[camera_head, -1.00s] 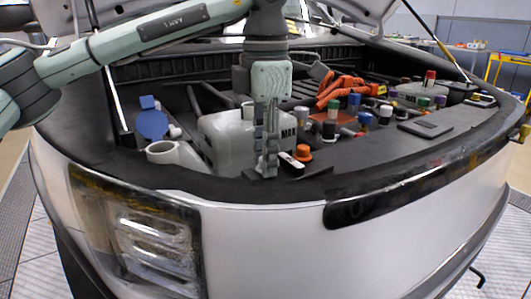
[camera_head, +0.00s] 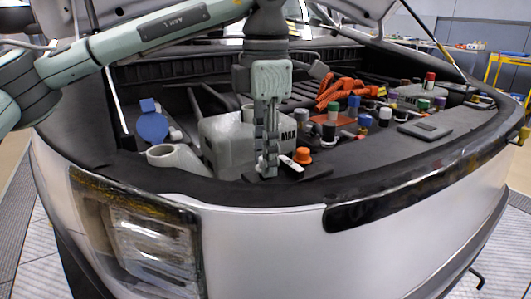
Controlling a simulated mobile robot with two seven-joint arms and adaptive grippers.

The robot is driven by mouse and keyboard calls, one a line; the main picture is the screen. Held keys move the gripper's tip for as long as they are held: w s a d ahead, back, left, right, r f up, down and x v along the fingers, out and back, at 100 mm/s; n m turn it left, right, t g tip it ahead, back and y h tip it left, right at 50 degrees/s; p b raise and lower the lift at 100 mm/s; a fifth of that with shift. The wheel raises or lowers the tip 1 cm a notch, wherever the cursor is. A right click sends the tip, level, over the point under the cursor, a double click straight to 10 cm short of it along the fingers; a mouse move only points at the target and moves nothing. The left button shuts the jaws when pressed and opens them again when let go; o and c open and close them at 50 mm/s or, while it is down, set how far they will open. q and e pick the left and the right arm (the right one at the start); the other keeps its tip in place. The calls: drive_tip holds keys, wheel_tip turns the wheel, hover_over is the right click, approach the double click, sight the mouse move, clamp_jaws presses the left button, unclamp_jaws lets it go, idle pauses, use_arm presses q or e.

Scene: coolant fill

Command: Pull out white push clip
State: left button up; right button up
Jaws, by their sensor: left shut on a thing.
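My left gripper (camera_head: 267,168) points straight down at the front edge of the engine bay, in front of the grey coolant tank (camera_head: 222,137). Its fingers are shut with their tips low near the black front trim. The white push clip is mostly hidden at the fingertips, and I cannot tell whether it is seated or lifted. A small white piece with a dark end (camera_head: 290,163) lies just right of the fingertips, beside an orange cap (camera_head: 303,156). My right gripper is not in view.
A blue round cap (camera_head: 152,126) and a pale filler neck (camera_head: 176,157) are left of the tank. Orange cables (camera_head: 340,90), several coloured caps and a flat black box (camera_head: 425,130) are to the right. The raised hood is above, and the bumper edge is in front.

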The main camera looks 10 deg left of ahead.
use_arm(q)
drive_tip(key=shift+r+p, duration=1.35)
drive_tip(key=shift+r, duration=0.7)
